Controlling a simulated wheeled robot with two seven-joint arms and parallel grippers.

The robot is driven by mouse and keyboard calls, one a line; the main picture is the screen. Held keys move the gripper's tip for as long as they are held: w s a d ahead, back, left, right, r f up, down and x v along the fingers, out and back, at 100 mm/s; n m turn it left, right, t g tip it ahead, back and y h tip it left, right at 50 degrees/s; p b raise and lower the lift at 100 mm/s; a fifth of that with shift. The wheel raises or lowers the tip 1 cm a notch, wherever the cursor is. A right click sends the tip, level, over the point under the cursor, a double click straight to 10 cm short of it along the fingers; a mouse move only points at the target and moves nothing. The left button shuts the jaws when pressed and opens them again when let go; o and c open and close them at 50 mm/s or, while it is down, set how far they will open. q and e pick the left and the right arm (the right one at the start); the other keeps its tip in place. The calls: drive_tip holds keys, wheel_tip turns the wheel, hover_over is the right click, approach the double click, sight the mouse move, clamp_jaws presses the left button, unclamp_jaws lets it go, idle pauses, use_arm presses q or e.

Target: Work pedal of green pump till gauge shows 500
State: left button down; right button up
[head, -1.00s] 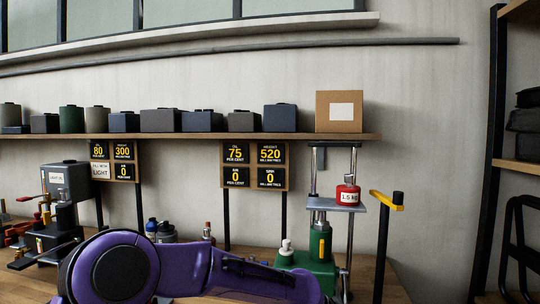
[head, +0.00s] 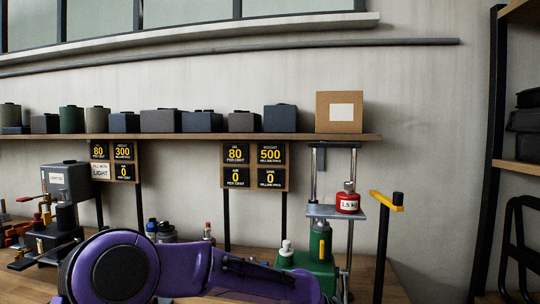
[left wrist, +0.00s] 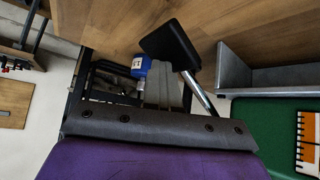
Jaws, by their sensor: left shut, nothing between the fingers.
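The green pump (head: 318,268) stands on the bench at the right, a platform above it bearing a red 1.5 kg weight (head: 347,201). In the left wrist view a black pedal pad (left wrist: 168,41) on a chrome rod (left wrist: 200,95) is just beyond my left gripper (left wrist: 161,68). That gripper is shut and empty, close to the pad; I cannot tell whether they touch. In the head view my purple arm hides the pedal. My right gripper is out of view.
Small bottles (head: 166,232) stand between the pumps. A yellow-topped post (head: 385,202) is right of the green pump. A shelf (head: 200,137) of boxes runs behind.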

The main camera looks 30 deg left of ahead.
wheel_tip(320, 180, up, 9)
drive_tip(key=p, duration=0.8)
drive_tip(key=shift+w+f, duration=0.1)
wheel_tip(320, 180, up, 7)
drive_tip(key=p, duration=0.7)
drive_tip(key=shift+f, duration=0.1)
